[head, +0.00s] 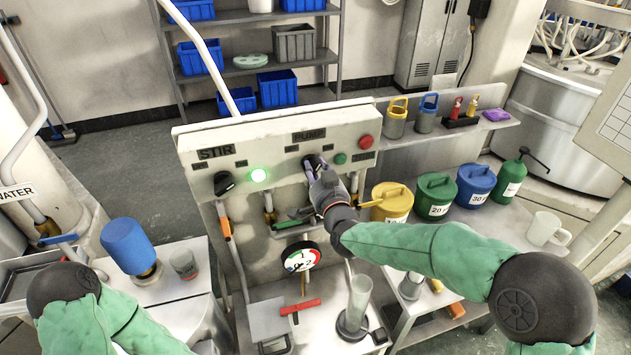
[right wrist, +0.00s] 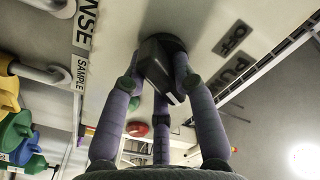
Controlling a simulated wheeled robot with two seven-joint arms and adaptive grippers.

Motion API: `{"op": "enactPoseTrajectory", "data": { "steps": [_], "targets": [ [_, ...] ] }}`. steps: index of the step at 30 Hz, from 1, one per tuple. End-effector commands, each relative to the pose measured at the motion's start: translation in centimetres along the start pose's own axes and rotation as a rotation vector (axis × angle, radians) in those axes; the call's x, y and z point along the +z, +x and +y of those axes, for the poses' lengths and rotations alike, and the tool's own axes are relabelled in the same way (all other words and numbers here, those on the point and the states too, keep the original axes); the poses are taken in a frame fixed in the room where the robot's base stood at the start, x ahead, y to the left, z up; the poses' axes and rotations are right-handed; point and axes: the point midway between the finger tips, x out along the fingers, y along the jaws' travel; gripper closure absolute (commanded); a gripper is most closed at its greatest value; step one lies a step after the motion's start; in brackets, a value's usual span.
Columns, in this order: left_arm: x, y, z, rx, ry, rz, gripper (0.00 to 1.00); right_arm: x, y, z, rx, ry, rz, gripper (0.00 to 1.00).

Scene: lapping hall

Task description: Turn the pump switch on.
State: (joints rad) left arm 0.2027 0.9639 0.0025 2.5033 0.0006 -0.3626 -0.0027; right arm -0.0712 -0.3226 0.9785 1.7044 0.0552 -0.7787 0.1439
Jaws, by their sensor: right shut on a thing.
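The pump switch is a black rotary knob on the cream control panel (head: 285,139), below the PUMP label (head: 309,135). My right gripper (head: 317,168) is shut on it and hides most of it in the head view. In the right wrist view, the purple fingers reach around the black pump switch (right wrist: 162,68), and an OFF label (right wrist: 232,38) shows beside it. The small green lamp (head: 340,158) near the pump switch looks dark. My left gripper is out of view; only part of my left arm shows at the lower left.
The STIR knob (head: 223,183) sits left on the panel beside a brightly lit lamp (head: 259,174). A red button (head: 366,141) is at the panel's right. A pressure gauge (head: 300,257) and glass cylinder (head: 356,302) are below. Yellow (head: 391,201), green and blue cans stand right.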

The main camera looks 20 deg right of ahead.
Motion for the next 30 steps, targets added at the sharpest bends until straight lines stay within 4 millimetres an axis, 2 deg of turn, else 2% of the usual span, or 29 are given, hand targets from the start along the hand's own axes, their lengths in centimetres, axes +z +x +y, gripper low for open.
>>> {"op": "enactPoseTrajectory", "data": {
  "steps": [1, 3, 12, 21, 30],
  "targets": [
    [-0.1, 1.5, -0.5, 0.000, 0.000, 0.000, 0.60, 0.5, 0.0, 0.3, -0.003, 0.043, 0.004, 1.00],
    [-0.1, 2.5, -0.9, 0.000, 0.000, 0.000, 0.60, 0.5, 0.0, 0.3, -0.002, 0.108, 0.004, 1.00],
    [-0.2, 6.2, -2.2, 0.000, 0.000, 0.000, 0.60, 0.6, 0.0, 0.3, -0.002, 0.346, 0.002, 1.00],
    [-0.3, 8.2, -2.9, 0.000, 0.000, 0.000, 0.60, 0.4, 0.0, 0.2, 0.000, 0.487, 0.002, 1.00],
    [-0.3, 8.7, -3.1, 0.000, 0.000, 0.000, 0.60, 0.3, 0.0, 0.1, 0.000, 0.531, 0.000, 1.00]
  ]
}}
